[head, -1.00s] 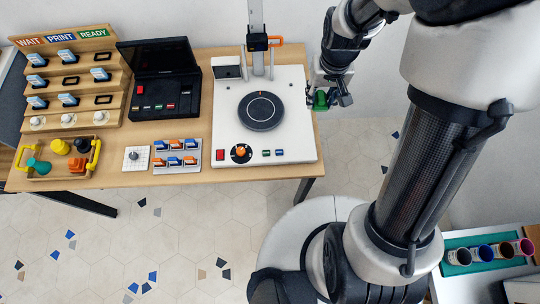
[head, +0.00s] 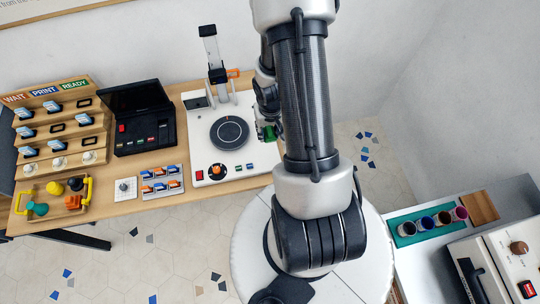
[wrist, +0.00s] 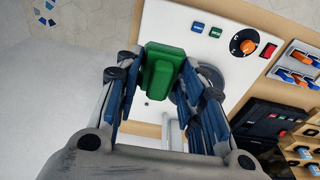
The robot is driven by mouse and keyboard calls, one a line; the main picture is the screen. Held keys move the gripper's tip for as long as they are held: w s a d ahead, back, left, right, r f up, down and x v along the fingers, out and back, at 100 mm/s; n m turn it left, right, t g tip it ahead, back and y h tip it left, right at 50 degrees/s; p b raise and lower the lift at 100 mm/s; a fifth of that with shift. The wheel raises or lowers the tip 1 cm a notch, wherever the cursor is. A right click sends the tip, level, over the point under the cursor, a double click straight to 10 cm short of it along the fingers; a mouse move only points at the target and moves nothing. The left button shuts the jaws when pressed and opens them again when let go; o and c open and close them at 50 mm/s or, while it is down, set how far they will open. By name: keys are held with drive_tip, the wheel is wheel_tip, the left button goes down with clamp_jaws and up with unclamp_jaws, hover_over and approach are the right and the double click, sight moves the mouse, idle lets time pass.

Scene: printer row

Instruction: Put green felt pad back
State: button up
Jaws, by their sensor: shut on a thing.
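The green felt pad (wrist: 163,68) shows as a green block with a raised middle part, between the fingers of my gripper (wrist: 160,84) in the wrist view. My gripper is shut on it. In the head view the pad (head: 268,132) shows as a small green patch below my gripper (head: 269,123), by the right edge of the white printer base (head: 205,167). My arm hides part of this area. The pad looks held above or beside the base; the height cannot be told.
The printer has a round dark plate (head: 229,133) and an upright column (head: 212,50). On the wooden table (head: 150,207) stand a black case (head: 140,118), a stepped rack (head: 60,135) and a tray with yellow handles (head: 87,190). A teal tray (head: 398,217) with several cups is at right.

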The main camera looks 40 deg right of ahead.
sight(270, 161)
drive_tip(key=f+b, duration=0.9)
drive_tip(key=f, duration=0.1)
drive_tip(key=f+b, duration=1)
drive_tip(key=shift+s+d+f, duration=0.1)
drive_tip(key=shift+s+f, duration=0.1)
drive_tip(key=shift+f, duration=0.05)
drive_tip(key=shift+r, duration=0.15)
drive_tip(key=o, duration=0.5)
drive_tip(key=shift+f, duration=0.2)
drive_tip(key=o, duration=0.5)
drive_tip(key=shift+r, duration=0.1)
